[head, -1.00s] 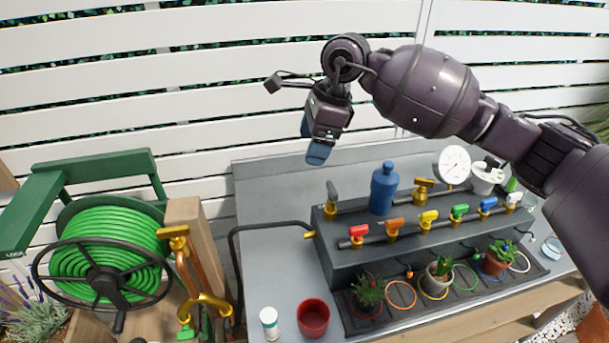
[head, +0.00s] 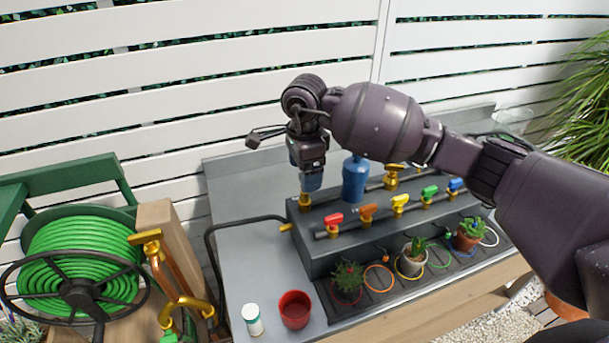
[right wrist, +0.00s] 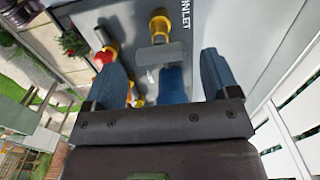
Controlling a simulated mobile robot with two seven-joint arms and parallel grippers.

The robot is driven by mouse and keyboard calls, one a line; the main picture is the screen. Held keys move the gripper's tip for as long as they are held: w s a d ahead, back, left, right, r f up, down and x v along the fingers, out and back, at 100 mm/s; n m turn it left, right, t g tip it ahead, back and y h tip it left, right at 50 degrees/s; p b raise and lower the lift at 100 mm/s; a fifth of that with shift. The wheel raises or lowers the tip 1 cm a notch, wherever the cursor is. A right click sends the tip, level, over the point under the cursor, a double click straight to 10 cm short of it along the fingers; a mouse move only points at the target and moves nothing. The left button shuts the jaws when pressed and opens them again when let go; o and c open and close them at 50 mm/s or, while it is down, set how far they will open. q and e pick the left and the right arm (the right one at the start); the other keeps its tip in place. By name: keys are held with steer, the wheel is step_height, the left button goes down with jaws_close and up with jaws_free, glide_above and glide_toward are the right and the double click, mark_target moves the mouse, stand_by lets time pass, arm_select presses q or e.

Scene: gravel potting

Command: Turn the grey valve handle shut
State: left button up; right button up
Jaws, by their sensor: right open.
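My right gripper (head: 308,182) points down over the brass valve (head: 304,201) at the left end of the grey block. In the head view it hides the grey handle. In the right wrist view the grey handle (right wrist: 165,54) shows beside the brass valve body (right wrist: 158,26). It lies between my two open blue fingers (right wrist: 162,58), with a gap on each side; I see no contact. How far the fingertips reach down beside the handle I cannot tell. My left gripper is not in view.
A blue bottle (head: 355,180) stands just right of my right gripper. Red (head: 333,219), orange (head: 368,211) and other coloured valves line the front pipe. A red pot (head: 294,309) and a white jar (head: 252,319) stand at the front left.

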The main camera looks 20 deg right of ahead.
steer(key=shift+f, duration=0.8)
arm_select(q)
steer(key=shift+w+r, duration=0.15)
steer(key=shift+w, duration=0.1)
arm_select(e)
steer(key=shift+f, duration=0.25)
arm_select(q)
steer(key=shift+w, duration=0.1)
arm_select(e)
steer(key=shift+c, duration=0.5)
steer(key=c, duration=0.8)
